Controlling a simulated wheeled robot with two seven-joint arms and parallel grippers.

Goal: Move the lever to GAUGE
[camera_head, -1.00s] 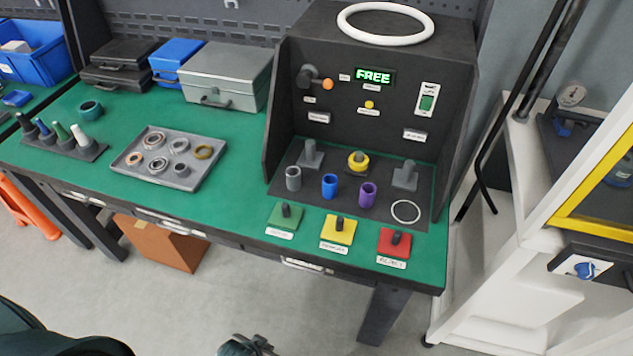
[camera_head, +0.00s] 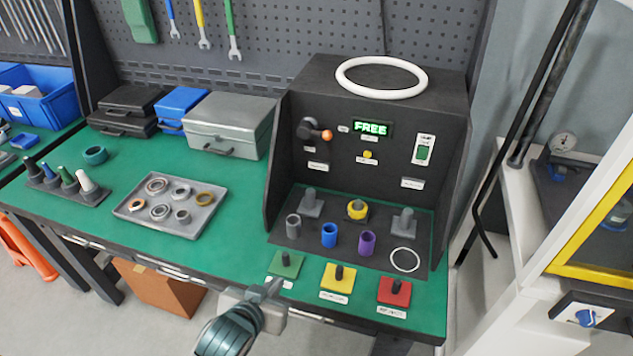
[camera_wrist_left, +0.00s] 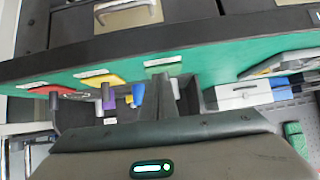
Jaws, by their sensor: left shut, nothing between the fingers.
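The lever (camera_head: 325,135) has a dark round hub and an orange knob. It sits on the upper left of the dark test station panel (camera_head: 388,155), with the knob pointing right. The green display (camera_head: 370,128) beside it reads FREE. The small labels around the lever are too small to read. My left gripper (camera_head: 276,287) is shut and empty at the table's front edge by the green pad, well below and in front of the lever. Its narrow fingers also show in the left wrist view (camera_wrist_left: 166,88). My right gripper is not in view.
Green, yellow and red pads (camera_head: 338,281) with dark pegs line the front edge. Grey, blue and purple sleeves (camera_head: 330,236) and upright posts stand before the panel. A white ring (camera_head: 382,77) lies on the station. A parts tray (camera_head: 170,207) is left. The station's side walls flank the panel.

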